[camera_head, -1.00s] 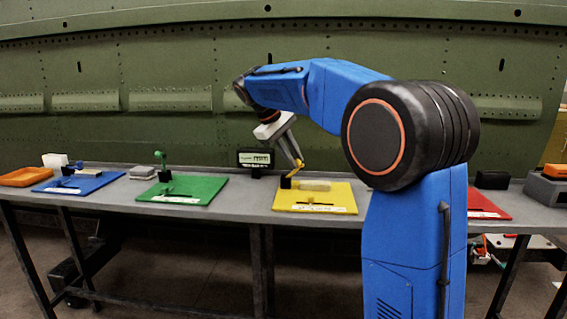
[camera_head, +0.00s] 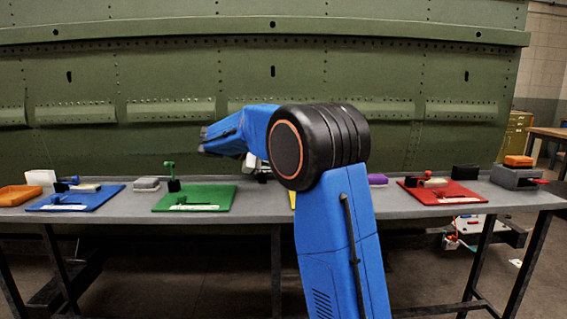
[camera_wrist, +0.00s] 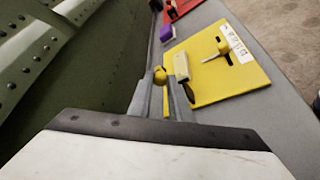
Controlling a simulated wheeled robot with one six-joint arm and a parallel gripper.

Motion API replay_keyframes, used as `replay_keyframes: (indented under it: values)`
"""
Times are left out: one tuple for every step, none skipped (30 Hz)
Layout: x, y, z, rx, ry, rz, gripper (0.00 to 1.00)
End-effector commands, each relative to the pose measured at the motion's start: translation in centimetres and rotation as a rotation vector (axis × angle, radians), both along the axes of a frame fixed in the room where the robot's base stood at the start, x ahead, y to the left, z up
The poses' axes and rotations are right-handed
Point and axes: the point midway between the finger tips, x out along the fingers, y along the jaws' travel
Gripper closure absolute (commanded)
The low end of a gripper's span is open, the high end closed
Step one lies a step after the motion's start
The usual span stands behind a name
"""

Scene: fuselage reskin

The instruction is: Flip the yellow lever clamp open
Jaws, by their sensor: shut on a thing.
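The yellow board (camera_wrist: 205,85) fills the right middle of the wrist view. My gripper (camera_wrist: 160,88) is shut on the round yellow knob of the yellow lever clamp (camera_wrist: 160,75), with the knob between the fingertips at the board's edge. The lever's lower part and hinge are mostly hidden by the fingers, so I cannot tell its angle. Beside it on the board are a pale block (camera_wrist: 181,66) and a dark tip. In the head view my arm hides the clamp, the fingertips and nearly all of the yellow board.
On the grey table (camera_head: 260,220), a green board (camera_head: 195,199) with an upright green lever and a blue board (camera_head: 75,198) lie left. A red board (camera_head: 442,193), a purple block (camera_head: 377,180) and a grey bin (camera_head: 515,178) are right. The green fuselage panel (camera_head: 180,80) stands behind.

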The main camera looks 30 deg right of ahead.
Motion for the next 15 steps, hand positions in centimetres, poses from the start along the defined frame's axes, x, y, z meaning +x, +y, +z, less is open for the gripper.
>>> replay_keyframes:
  values:
    - [0.08, 0.04, -0.11, -0.012, 0.008, 0.000, 1.00]
    - [0.11, 0.05, -0.12, -0.019, 0.010, 0.000, 1.00]
    - [0.14, 0.07, -0.15, -0.025, 0.014, 0.000, 1.00]
    - [0.16, 0.08, -0.18, -0.029, 0.016, 0.001, 1.00]
    - [0.17, 0.09, -0.20, -0.032, 0.017, 0.001, 1.00]
    - [0.18, 0.10, -0.21, -0.035, 0.020, 0.001, 1.00]
    - [0.19, 0.11, -0.23, -0.038, 0.021, 0.001, 1.00]
    - [0.19, 0.11, -0.23, -0.039, 0.022, 0.001, 1.00]
    - [0.20, 0.11, -0.24, -0.041, 0.022, 0.001, 1.00]
    - [0.21, 0.12, -0.24, -0.042, 0.023, 0.001, 1.00]
    - [0.21, 0.12, -0.24, -0.042, 0.023, 0.001, 1.00]
    - [0.21, 0.12, -0.24, -0.042, 0.023, 0.001, 1.00]
    - [0.20, 0.12, -0.25, -0.042, 0.023, 0.001, 1.00]
    - [0.20, 0.12, -0.25, -0.042, 0.023, 0.001, 1.00]
    - [0.20, 0.12, -0.25, -0.042, 0.023, 0.001, 1.00]
